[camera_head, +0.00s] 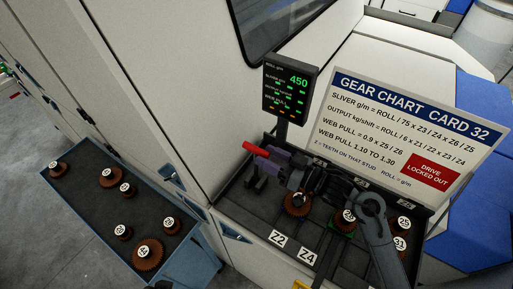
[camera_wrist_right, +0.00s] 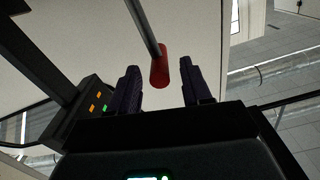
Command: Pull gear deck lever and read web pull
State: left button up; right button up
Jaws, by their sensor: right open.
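The gear deck lever's red grip (camera_head: 254,148) shows at the left end of the gear deck (camera_head: 240,222), below the display. My right gripper (camera_head: 266,160) is beside it, its arm reaching in from the lower right. In the right wrist view, the red grip (camera_wrist_right: 159,72) on its dark rod lies between the two open fingers, with gaps on both sides. The lever's base is mostly hidden by my gripper. The dark display (camera_head: 290,90) reads 450 on its top line; its web pull figure is too small to read. My left gripper is out of view.
The gear chart card (camera_head: 405,125) stands behind the deck, with a red "drive locked out" panel (camera_head: 429,172). Several numbered gears sit on the deck, partly under my right arm. A blue cart (camera_head: 88,222) at lower left holds several loose gears. Grey floor (camera_head: 45,250) lies beyond it.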

aim_at(258, 151)
jog(key=shift+p+x, duration=0.35)
jog(key=shift+x, duration=1.9)
jog(key=shift+c, duration=0.2)
grip_shut()
